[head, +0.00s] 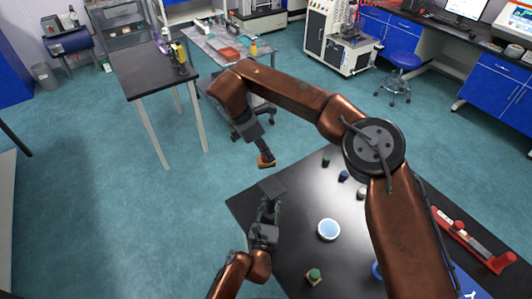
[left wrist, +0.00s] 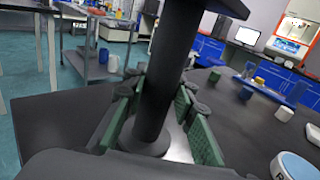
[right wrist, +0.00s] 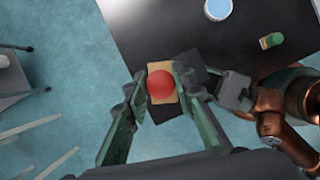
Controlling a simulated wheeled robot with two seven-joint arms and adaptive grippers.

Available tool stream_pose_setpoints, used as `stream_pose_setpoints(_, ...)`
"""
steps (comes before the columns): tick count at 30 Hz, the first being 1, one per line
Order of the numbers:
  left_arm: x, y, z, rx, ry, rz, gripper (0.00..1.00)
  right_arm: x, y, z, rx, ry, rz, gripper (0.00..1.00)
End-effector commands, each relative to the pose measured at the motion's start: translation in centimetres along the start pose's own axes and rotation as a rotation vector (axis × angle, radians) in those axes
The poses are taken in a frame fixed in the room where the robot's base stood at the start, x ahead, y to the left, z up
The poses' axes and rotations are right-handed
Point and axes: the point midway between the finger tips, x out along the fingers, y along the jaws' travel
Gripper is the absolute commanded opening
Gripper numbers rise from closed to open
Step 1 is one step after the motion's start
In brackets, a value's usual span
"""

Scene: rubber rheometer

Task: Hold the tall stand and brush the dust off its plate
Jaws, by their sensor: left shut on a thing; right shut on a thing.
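The tall stand has a dark square plate (head: 272,190) on top, near the table's left edge. Its dark round post (left wrist: 166,75) shows close up in the left wrist view and looks upright. My left gripper (head: 266,222) is shut around the post, with green pads on both sides of it. My right gripper (head: 262,152) is shut on a brush (head: 266,161), a tan block with a red round knob (right wrist: 161,86). In the right wrist view the brush overlaps the left part of the plate (right wrist: 190,68). I cannot tell whether they touch. No dust can be made out.
On the black table (head: 300,255) stand a white-and-blue round dish (head: 329,230), a green-topped jar (head: 314,276) and several small jars (head: 343,176). Open floor lies left of the table.

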Motion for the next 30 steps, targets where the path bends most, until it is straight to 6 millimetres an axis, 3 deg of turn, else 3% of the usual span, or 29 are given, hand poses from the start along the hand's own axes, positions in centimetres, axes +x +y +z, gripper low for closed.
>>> stream_pose_setpoints(9,0.00,0.01,-0.02,0.000,0.000,0.000,0.00,0.01,0.00,0.00,0.000,0.000,0.000,0.00)
stream_pose_setpoints(10,0.00,0.01,-0.02,0.000,0.000,0.000,0.25,0.02,0.00,-0.01,0.000,0.000,0.000,0.00)
stream_pose_setpoints(18,0.00,0.01,-0.01,0.000,0.000,0.000,0.43,0.02,0.00,-0.01,0.000,0.000,0.000,0.00)
stream_pose_setpoints(30,-0.79,0.06,-0.14,0.001,0.002,0.001,0.45,0.02,0.00,-0.02,0.000,0.000,0.000,0.00)
